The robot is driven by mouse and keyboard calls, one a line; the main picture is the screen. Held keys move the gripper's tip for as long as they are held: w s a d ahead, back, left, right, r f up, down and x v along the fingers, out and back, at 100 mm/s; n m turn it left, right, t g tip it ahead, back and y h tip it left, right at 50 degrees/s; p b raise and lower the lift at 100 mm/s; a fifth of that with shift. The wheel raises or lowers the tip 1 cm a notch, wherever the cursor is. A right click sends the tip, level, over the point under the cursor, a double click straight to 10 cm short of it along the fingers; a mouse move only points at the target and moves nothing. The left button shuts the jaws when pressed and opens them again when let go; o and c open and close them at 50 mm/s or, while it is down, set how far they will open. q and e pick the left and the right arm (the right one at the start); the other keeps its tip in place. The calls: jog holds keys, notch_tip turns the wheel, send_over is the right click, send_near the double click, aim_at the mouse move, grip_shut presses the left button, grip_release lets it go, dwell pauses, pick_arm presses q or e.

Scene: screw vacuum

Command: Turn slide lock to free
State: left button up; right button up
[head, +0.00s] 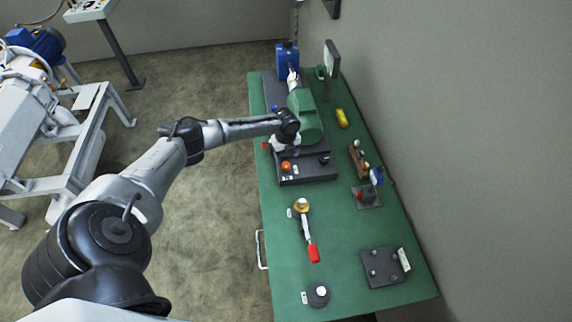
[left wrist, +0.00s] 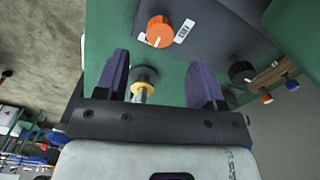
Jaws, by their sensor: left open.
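A round orange knob (head: 286,166) sits on the front left of the dark base (head: 308,174) of the green machine. In the left wrist view the orange knob (left wrist: 160,31) has a white pointer line and a small white label beside it. Its print is too small to read surely, so I cannot confirm that it is the slide lock. A black knob (left wrist: 241,72) is to its right, also in the head view (head: 324,160). My left gripper (left wrist: 163,80) is open and empty, with its purple fingers apart and the orange knob beyond their tips. My right gripper is out of view.
The green machine (head: 307,118) stands close behind my left wrist. A yellow-topped valve with a red handle (head: 314,253) lies nearer on the green table (head: 275,240). A dark plate (head: 384,267) and a yellow object (head: 342,118) are to the right. A grey wall borders the right side.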

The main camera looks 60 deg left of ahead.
aim_at(286, 165)
pick_arm(q)
jog(key=shift+f+b, duration=0.3)
jog(key=shift+f, duration=3.1)
jog(key=c, duration=0.9)
